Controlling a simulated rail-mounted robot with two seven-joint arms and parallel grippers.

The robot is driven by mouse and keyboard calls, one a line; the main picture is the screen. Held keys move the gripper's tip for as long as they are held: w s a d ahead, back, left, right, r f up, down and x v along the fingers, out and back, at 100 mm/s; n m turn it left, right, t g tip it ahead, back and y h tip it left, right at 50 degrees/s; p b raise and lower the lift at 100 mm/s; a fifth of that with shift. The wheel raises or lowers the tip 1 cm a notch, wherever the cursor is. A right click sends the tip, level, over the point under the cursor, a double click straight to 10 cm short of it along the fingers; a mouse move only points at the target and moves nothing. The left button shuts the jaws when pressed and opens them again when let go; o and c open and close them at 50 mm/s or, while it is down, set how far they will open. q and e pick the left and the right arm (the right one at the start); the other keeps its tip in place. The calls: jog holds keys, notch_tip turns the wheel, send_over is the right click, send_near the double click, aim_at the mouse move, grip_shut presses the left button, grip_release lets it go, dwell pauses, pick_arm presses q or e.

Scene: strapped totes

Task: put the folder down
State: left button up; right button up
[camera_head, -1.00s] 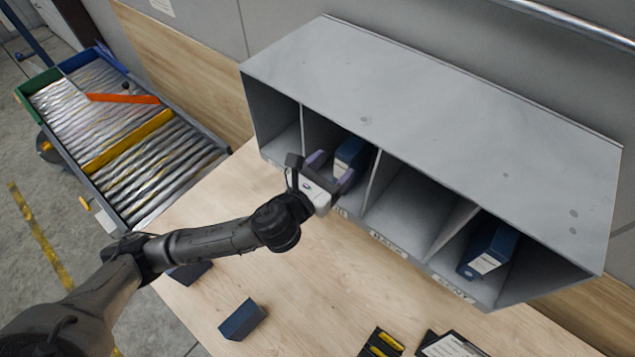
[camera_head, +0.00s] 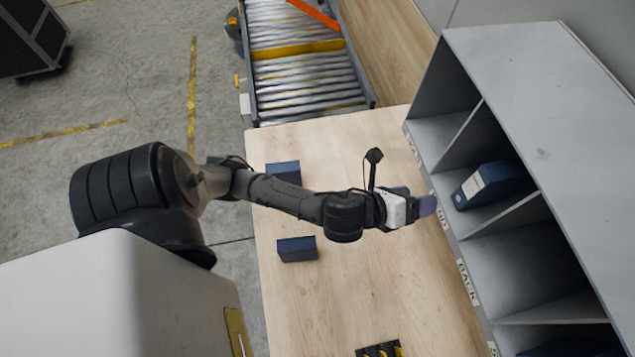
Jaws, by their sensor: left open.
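A blue folder (camera_head: 494,186) with a white label stands in a compartment of the grey shelf unit (camera_head: 560,120), second from the far end. My left gripper (camera_head: 424,204) is open at the front of that unit, just outside the compartment. Its purple fingers are apart from the folder and nothing shows between them. Two more dark blue box-like folders lie on the wooden table: one (camera_head: 297,248) near the left edge and one (camera_head: 284,172) behind my left arm. Another blue item (camera_head: 572,347) shows partly in a nearer compartment.
The wooden table (camera_head: 350,290) is mostly clear. A black tray with yellow items (camera_head: 380,350) sits at its near edge. A roller conveyor (camera_head: 300,70) with orange and yellow bars stands beyond the table. A dark case (camera_head: 25,35) stands at the far left.

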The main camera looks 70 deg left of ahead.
pick_arm(q)
jog(key=s+a+f+n+g, duration=0.1)
jog(key=s+f+n+g, duration=0.4)
jog(key=s+f+n, duration=0.3)
jog(key=s+a+f+n+g, duration=0.1)
jog(key=s+f+n+g, duration=0.5)
jog(key=s+n, duration=0.7)
notch_tip(320, 180, down, 2)
jog(key=n, duration=0.3)
jog(key=shift+s+f+n, duration=0.15)
jog(key=shift+f+n, duration=0.1)
jog(key=shift+n, duration=0.15)
jog(key=shift+o, duration=0.4)
